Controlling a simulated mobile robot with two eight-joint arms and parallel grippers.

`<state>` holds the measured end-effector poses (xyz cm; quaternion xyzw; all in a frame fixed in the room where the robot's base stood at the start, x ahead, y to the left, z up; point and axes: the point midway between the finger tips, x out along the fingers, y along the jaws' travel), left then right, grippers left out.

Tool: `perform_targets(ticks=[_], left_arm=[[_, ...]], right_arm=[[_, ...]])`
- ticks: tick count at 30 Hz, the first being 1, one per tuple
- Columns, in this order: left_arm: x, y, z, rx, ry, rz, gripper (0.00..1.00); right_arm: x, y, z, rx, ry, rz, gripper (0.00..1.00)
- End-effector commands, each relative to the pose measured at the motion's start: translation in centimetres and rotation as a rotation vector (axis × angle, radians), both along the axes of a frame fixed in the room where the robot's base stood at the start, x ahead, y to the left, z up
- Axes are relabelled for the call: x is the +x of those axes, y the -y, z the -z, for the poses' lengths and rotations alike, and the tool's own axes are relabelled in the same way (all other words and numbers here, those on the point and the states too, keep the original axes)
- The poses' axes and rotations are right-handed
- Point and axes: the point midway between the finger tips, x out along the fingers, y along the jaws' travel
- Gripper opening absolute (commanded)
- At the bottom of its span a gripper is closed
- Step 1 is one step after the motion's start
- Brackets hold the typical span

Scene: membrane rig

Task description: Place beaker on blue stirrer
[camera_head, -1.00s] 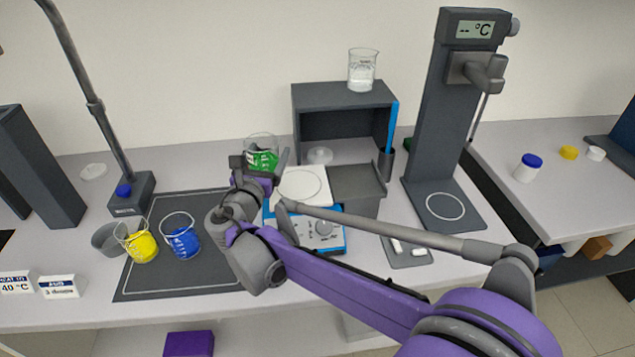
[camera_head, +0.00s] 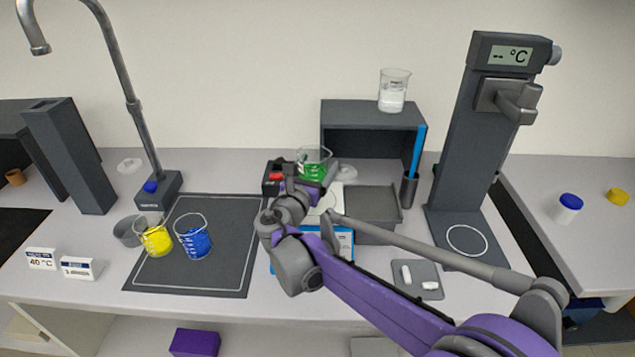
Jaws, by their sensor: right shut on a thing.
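My right gripper (camera_head: 306,170) is shut on a glass beaker with green liquid (camera_head: 314,168). The beaker looks upright at the back left of the blue stirrer. The stirrer has a white top plate (camera_head: 331,197) and a blue body (camera_head: 341,242). My right arm hides much of its front and left. I cannot tell whether the beaker is above the plate's back edge or behind it, nor its height. My left gripper is not in view.
Beakers with yellow (camera_head: 155,239) and blue (camera_head: 195,242) liquid stand left on a dark mat (camera_head: 200,279). A dark shelf (camera_head: 372,116) with a beaker on top (camera_head: 394,92) stands behind. A tall stand with a display (camera_head: 470,150) is at right.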

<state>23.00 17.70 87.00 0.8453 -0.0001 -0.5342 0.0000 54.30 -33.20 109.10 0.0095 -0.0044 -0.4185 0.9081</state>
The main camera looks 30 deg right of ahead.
Motion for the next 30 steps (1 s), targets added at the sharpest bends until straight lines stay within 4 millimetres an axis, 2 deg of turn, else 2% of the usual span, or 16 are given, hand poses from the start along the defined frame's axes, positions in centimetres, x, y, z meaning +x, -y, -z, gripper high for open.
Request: perform_targets(ticks=[9, 21, 22, 24, 30], left_arm=[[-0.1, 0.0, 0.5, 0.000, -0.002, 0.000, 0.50], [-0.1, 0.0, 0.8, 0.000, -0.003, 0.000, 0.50], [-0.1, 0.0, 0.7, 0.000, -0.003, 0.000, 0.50], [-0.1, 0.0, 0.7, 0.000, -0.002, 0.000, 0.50], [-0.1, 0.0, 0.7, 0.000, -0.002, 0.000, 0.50]], right_arm=[[0.0, 0.0, 3.8, -0.001, 0.001, 0.000, 0.13], [0.0, 0.0, 4.4, 0.000, 0.000, 0.000, 0.13], [0.0, 0.0, 4.4, 0.000, 0.000, 0.000, 0.89], [0.0, 0.0, 4.3, 0.000, 0.000, 0.000, 1.00], [0.0, 0.0, 4.3, 0.000, 0.000, 0.000, 1.00]])
